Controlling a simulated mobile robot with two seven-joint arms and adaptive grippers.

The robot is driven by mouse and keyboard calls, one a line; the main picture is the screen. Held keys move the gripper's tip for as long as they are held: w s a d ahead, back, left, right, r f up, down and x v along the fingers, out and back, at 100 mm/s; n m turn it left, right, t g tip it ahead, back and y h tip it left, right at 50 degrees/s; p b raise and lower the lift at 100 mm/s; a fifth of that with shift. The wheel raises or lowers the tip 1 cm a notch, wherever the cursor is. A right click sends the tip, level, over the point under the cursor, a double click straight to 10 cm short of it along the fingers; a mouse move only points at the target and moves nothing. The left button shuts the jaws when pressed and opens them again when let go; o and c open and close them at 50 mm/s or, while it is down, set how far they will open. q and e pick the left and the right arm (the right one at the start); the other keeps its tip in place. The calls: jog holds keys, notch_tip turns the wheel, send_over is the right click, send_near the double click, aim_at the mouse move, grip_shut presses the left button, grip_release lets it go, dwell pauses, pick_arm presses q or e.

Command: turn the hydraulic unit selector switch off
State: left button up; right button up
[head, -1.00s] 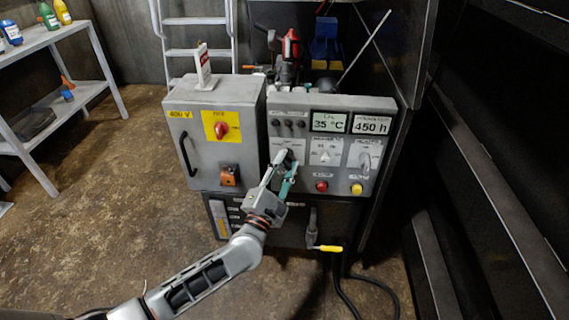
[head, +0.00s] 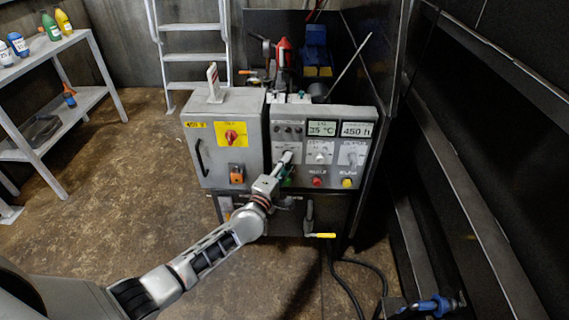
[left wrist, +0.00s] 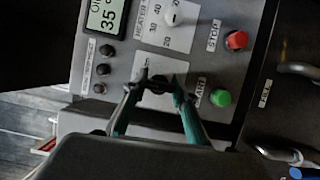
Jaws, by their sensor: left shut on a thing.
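The selector switch (left wrist: 158,82) is a small dark knob on a white plate (head: 285,152), low on the left part of the grey control panel. Its lettering is mostly hidden or too small to read, and its exact angle is hard to tell. My left gripper (left wrist: 158,88) has its two teal-edged fingers on either side of the knob in the left wrist view, shut on it. In the head view the left gripper (head: 286,160) reaches up to the panel and covers part of the plate. My right gripper is in neither view.
A green button (left wrist: 220,97) sits close beside the fingers, with a red button (left wrist: 236,40) further off. A white knob (head: 319,156) is to the right. A grey cabinet (head: 207,135) with a red rotary switch stands left. A yellow-handled valve (head: 321,235) is below.

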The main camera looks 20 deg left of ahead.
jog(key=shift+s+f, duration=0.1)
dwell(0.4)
pick_arm(q)
jog(key=o, duration=1.1)
jog(key=s, duration=0.4)
jog(key=s+a, duration=0.1)
jog(key=s, duration=0.7)
jog(key=shift+a, duration=0.2)
